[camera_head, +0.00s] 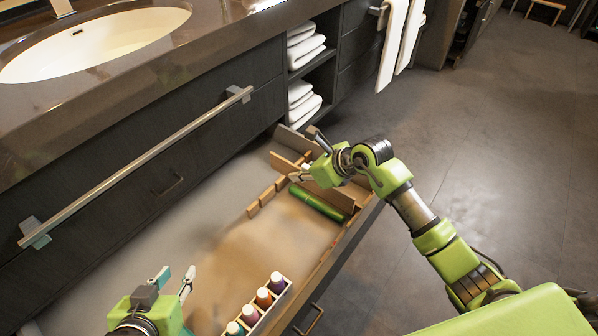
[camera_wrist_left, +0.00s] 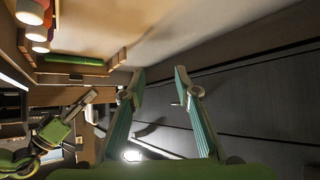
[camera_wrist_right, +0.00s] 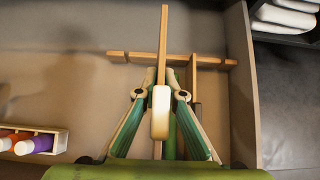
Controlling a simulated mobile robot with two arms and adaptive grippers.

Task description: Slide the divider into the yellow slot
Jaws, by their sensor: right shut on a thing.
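My right gripper (camera_head: 304,158) is shut on the divider, a thin tan wooden strip (camera_wrist_right: 163,40). A cream block (camera_wrist_right: 160,112) on it sits between the fingers. The strip points ahead of the gripper and crosses over a wooden rail (camera_wrist_right: 205,62) in the right wrist view; whether they touch is unclear. The rail, broken by gaps, also shows as small blocks (camera_head: 267,196) in the head view. I cannot make out a yellow marking on any slot. My left gripper (camera_head: 176,275) is open and empty over the drawer's near left; its fingers (camera_wrist_left: 159,75) stand apart.
The open drawer (camera_head: 215,270) has a mostly bare floor. A green cylinder (camera_head: 318,204) lies beside the rail. A small rack of colored bottles (camera_head: 264,298) stands at the drawer's front. The cabinet front with a long bar handle (camera_head: 140,162) borders the far side.

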